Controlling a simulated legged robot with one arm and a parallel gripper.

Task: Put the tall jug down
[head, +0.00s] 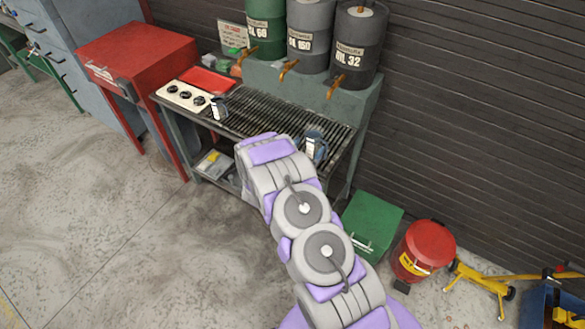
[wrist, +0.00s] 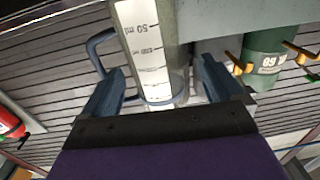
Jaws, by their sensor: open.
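The tall jug (wrist: 148,45), a grey-green measuring vessel with a white scale and a blue handle, stands between the two blue fingers of my gripper (wrist: 160,88) in the wrist view. The fingers are open, one on each side of the jug, with a visible gap on the right. In the head view, a jug with a white scale (head: 315,148) shows on the grated bench (head: 258,116), just right of my arm's end. My arm hides the gripper there. Whether the jug's base touches the grate cannot be seen.
A smaller jug (head: 218,108) stands on the grate at the left, beside a control panel (head: 186,97). Oil drums (head: 311,35) with brass taps stand behind the bench. A green box (head: 370,222) and a red bin (head: 424,250) are on the floor at the right. Floor at left is clear.

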